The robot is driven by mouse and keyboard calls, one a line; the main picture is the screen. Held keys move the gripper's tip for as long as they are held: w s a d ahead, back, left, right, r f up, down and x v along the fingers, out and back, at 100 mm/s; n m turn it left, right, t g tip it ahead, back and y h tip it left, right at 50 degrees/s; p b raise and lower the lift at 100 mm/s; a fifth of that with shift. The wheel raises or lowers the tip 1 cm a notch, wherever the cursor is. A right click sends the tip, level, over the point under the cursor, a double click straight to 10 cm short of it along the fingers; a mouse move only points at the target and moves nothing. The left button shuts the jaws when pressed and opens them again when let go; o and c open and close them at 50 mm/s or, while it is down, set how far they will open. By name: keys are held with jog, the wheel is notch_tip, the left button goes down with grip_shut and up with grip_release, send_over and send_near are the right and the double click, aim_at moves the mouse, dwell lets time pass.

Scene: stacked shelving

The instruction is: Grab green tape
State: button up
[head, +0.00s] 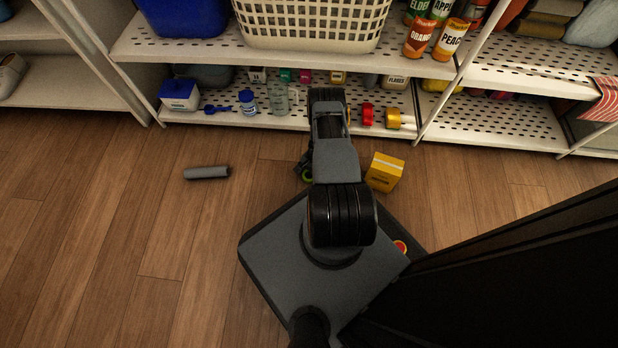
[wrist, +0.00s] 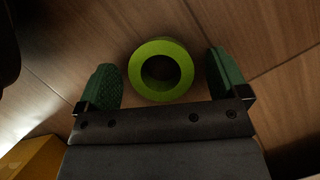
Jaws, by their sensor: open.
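The green tape (wrist: 184,72) is a bright green ring with a dark hole, seen in the wrist view near the top middle. In the head view only a small part of the green tape (head: 307,177) shows on the floor, mostly hidden by my arm. My gripper (wrist: 168,78) is open, with one green finger pad to the left of the tape and one to its right. Gaps show between the tape and both pads. I cannot tell the exact height of the fingers over the floor. In the head view my gripper is mostly hidden behind my arm.
A yellow box (head: 384,172) stands on the floor to the right of my arm; it also shows in the wrist view (wrist: 32,158). A grey cylinder (head: 207,173) lies on the floor at left. A low white shelf (head: 235,121) with small items lies ahead.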

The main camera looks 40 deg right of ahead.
jog(key=c, duration=1)
jog(key=shift+r, duration=0.1)
